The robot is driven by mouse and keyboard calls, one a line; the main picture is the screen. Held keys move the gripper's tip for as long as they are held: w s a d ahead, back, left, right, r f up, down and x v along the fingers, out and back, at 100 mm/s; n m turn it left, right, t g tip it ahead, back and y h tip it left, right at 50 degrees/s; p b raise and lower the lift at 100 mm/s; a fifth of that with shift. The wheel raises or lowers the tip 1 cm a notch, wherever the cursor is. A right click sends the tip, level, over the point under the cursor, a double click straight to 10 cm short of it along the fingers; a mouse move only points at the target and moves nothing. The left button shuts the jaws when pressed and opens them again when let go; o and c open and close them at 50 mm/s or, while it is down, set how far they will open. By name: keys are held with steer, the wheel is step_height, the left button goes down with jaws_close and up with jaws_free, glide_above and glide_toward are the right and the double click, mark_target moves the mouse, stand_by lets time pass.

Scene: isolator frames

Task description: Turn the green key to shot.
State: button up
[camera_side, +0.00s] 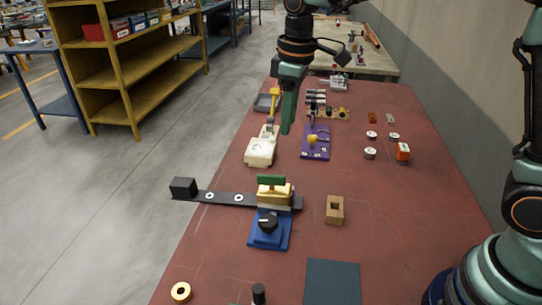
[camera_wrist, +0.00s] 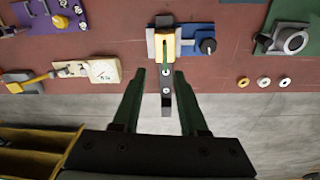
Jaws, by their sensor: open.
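The green key (camera_side: 271,180) is a short flat bar on top of a brass-coloured block (camera_side: 274,195). It lies roughly in line with the long black bar (camera_side: 222,197) that passes under the block. A blue base (camera_side: 257,240) with a black knob (camera_side: 267,222) adjoins the block. In the wrist view the key (camera_wrist: 172,44) is a thin green strip on the block, beyond my fingertips. My gripper (camera_wrist: 160,70) is open and empty, its green fingers on either side of the black bar in that view. In the side view my gripper (camera_side: 288,105) hangs above and behind the key, apart from it. No "shot" mark is readable.
A white gauge box (camera_side: 260,152) and a purple plate (camera_side: 315,142) stand behind the key. A wooden block (camera_side: 334,210) is to its right. A dark mat (camera_side: 332,283) and a brass ring (camera_side: 181,292) lie in front.

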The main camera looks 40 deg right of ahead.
mark_target(271, 175)
steer(key=shift+n+g, duration=0.5)
steer(key=shift+n, duration=0.3)
steer(key=a+f, duration=0.1)
steer(key=f, duration=0.4)
steer(key=w+f, duration=0.1)
steer(key=f, duration=0.4)
steer(key=w+a+f, duration=0.1)
steer(key=f, duration=0.4)
steer(key=shift+w+a+f, duration=0.15)
steer(key=shift+a+f, duration=0.05)
steer(key=shift+a, duration=0.15)
jaws_close()
